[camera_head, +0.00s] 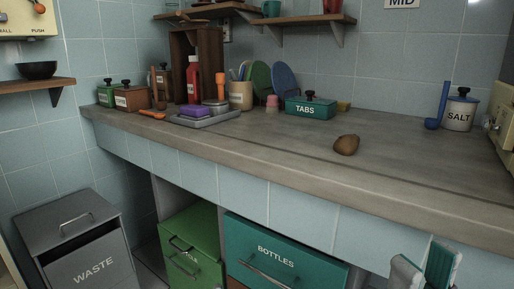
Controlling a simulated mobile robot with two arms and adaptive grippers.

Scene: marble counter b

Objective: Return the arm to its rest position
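My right gripper (424,266) shows at the bottom right edge, in front of the counter's tiled front and below the countertop. Its two fingers stand apart with nothing seen between them, so it looks open. The rest of my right arm is out of the picture. My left gripper and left arm are not in view. A brown potato-like object (347,145) lies alone on the grey countertop (300,150), well away from my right gripper.
A teal TABS box (311,109), a grey tray (204,121) and a red bottle (194,84) stand toward the back. A SALT jar (460,113) stands at right with a blue ladle (438,106). A WASTE bin (75,242) and BOTTLES drawer (270,250) are below. The front-right countertop is clear.

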